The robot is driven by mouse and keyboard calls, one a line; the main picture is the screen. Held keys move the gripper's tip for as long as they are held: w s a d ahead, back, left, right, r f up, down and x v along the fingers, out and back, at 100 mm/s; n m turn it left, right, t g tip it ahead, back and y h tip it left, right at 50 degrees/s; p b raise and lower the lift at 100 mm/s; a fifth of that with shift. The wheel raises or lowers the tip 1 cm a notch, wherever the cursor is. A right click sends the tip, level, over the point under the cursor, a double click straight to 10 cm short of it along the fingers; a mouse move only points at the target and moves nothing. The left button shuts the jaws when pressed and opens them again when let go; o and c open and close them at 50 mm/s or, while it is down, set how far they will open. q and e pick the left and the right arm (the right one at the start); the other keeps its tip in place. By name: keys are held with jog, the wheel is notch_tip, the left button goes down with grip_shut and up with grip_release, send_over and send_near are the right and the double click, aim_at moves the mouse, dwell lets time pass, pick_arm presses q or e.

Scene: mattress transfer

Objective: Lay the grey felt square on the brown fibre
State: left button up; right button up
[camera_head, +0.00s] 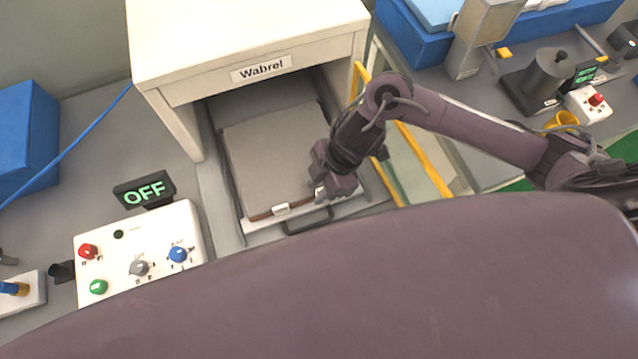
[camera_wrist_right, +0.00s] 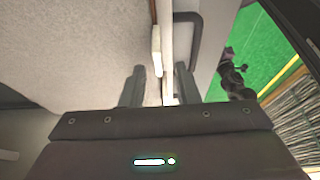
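The grey felt square (camera_head: 270,150) lies flat in a shallow pale tray (camera_head: 258,224) under the white "Wabrel" housing. Brown fibre (camera_head: 259,216) shows as a thin strip along the felt's front edge; the rest is hidden. A small white tab (camera_head: 281,209) sits on that edge. My right gripper (camera_head: 319,190) is over the tray's front right part. In the right wrist view its two fingers (camera_wrist_right: 160,88) are apart, with the felt's surface (camera_wrist_right: 80,50) and the tray edge below; I cannot tell whether they touch. My left gripper is not in view.
The white housing (camera_head: 240,40) overhangs the tray's back. A dark handle (camera_head: 308,221) is at the tray's front. A control box (camera_head: 140,250) and an "OFF" display (camera_head: 145,191) stand left. A yellow-edged frame (camera_head: 425,160) stands right.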

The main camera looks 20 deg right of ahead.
jog(key=shift+r, duration=0.25)
jog(key=v, duration=1.1)
jog(key=shift+d+r, duration=0.25)
jog(key=shift+r, duration=0.1)
